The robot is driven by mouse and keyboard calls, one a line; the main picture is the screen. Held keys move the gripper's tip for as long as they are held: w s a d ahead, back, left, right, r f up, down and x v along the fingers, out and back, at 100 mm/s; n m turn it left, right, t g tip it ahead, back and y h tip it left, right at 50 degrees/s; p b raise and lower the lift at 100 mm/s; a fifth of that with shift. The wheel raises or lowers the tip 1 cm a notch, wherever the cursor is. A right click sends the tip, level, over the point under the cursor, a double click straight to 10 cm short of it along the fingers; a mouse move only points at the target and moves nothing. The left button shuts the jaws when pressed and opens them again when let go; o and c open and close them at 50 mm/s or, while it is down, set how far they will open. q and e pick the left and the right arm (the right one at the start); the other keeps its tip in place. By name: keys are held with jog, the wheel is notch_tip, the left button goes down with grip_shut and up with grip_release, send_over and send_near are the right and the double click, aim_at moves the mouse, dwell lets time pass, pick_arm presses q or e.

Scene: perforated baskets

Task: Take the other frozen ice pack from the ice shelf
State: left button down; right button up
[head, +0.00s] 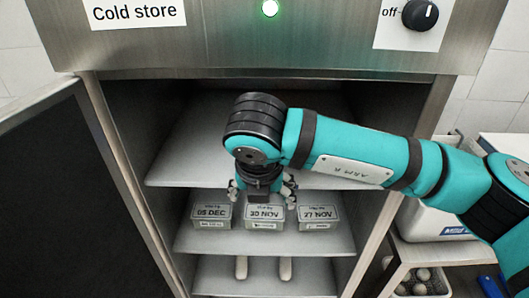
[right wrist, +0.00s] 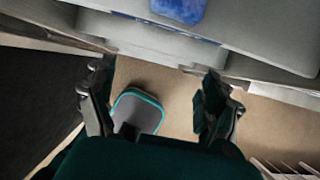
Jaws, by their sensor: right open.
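A blue ice pack (right wrist: 178,10) lies on a pale shelf (right wrist: 265,45) at the top edge of the right wrist view, partly cut off. I cannot make out an ice pack in the head view. My right gripper (head: 263,190) hangs inside the open cold store in the head view, in front of the shelf with the labelled boxes. In the right wrist view my right gripper (right wrist: 158,80) has its fingers spread wide with nothing between them; the ice pack is beyond the fingertips. My left gripper is not in view.
Boxes marked with dates, such as the 05 DEC box (head: 211,213), stand in a row on the middle shelf (head: 200,242). An empty-looking upper shelf (head: 185,172) is above. The open door (head: 75,200) stands left. A white box (head: 437,222) is at right.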

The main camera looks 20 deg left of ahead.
jog(key=w+p, duration=0.1)
jog(key=w, duration=0.1)
jog(key=w+a+p, duration=0.1)
jog(key=w, duration=0.1)
jog(key=w+a+p, duration=0.1)
jog(key=w, duration=0.1)
jog(key=shift+w, duration=0.4)
jog(key=shift+w+f+p, duration=0.15)
jog(key=shift+f+p, duration=0.2)
jog(key=shift+f, duration=0.2)
jog(key=c, duration=1.4)
